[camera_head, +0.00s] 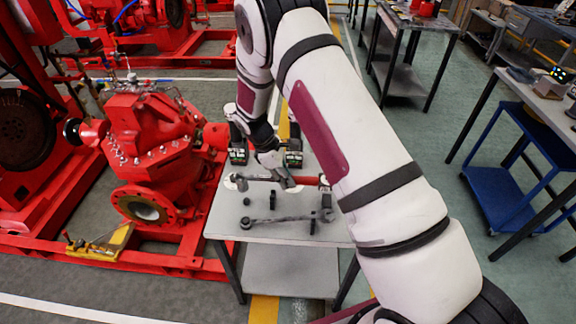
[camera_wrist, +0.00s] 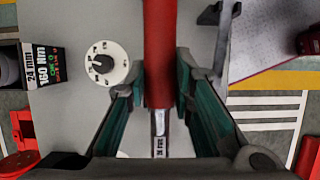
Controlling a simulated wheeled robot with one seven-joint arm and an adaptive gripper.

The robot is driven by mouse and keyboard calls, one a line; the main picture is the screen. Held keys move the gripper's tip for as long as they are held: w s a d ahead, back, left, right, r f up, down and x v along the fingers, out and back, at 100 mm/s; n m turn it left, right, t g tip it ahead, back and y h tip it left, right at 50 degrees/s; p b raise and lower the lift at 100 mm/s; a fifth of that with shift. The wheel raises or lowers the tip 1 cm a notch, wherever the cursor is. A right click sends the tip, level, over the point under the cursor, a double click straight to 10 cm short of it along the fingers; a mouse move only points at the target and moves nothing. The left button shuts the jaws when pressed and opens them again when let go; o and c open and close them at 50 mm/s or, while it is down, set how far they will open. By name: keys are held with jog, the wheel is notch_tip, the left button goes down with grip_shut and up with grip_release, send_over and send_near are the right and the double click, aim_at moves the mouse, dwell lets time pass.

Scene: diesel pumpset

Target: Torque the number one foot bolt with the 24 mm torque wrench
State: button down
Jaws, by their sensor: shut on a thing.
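The torque wrench (camera_head: 308,180) has a red grip and a metal shaft, and it lies across the grey table. In the wrist view, the red grip of the wrench (camera_wrist: 160,50) runs between my fingers, and its shaft reads 24 mm. My gripper (camera_wrist: 161,78) is shut on the wrench at this grip. In the head view my gripper (camera_head: 284,178) is at the table top, partly hidden by my arm. A label block (camera_wrist: 40,65) beside it reads 24 mm, 160 Nm. The red pump (camera_head: 150,140) stands left of the table; I cannot make out the number one foot bolt.
On the table (camera_head: 285,236) lies a dark spanner (camera_head: 275,221), with small black sockets (camera_head: 246,222) and upright black holders nearby. A white dial (camera_wrist: 104,63) is left of my fingers. The pump's red base frame (camera_head: 130,248) borders the table. Floor on the right is clear before the blue cart (camera_head: 510,150).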

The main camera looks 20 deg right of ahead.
aim_at(273, 177)
jog(key=shift+w+d+r, duration=0.1)
dwell(0.3)
jog(key=shift+d, duration=0.1)
jog(key=shift+f+b, duration=1)
jog(key=shift+f, duration=2)
jog(key=shift+f+b, duration=0.5)
jog(key=shift+f, duration=0.5)
jog(key=c, duration=1.3)
grip_release()
jog(key=v, duration=1.2)
